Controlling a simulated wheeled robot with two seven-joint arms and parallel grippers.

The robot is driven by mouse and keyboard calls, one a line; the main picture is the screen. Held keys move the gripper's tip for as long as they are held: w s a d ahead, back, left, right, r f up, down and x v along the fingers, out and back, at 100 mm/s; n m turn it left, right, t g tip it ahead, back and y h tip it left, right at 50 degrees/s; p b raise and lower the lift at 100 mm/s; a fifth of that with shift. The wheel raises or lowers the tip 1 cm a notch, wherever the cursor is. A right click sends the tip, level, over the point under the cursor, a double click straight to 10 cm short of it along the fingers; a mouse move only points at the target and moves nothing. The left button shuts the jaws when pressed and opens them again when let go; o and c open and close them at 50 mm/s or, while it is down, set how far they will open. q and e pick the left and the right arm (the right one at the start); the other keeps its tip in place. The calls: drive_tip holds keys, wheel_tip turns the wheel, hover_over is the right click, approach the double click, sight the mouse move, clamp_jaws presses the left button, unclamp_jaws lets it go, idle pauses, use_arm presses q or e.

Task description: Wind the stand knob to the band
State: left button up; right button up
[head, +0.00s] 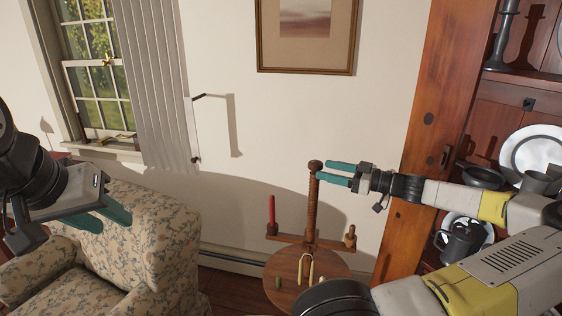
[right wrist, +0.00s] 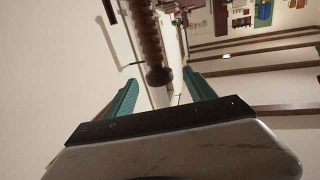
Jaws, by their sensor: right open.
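The wooden stand has a threaded upright post (head: 312,205) with a dark round knob (head: 315,164) at its top. A crossbar and a round wooden top (head: 290,285) sit lower on it. I cannot make out a band on the post. My right gripper (head: 322,172) is open, with its teal fingertips close beside the knob on its right. In the right wrist view the knob (right wrist: 158,76) shows in the gap between the two fingers, near their tips, and is not gripped. My left gripper (head: 113,222) is open and empty in front of the armchair, far from the stand.
A red candle (head: 271,213) stands on the crossbar's left end and a wooden piece (head: 350,235) on its right end. A floral armchair (head: 150,235) is at left. A wooden cabinet (head: 425,130) with pewter is at right. A wall hook (head: 200,96) sticks out behind.

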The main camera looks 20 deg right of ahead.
drive_tip(key=x, duration=0.8)
drive_tip(key=shift+r, duration=0.35)
drive_tip(key=shift+w+d, duration=0.1)
drive_tip(key=shift+d, duration=0.05)
drive_tip(key=c, duration=1.4)
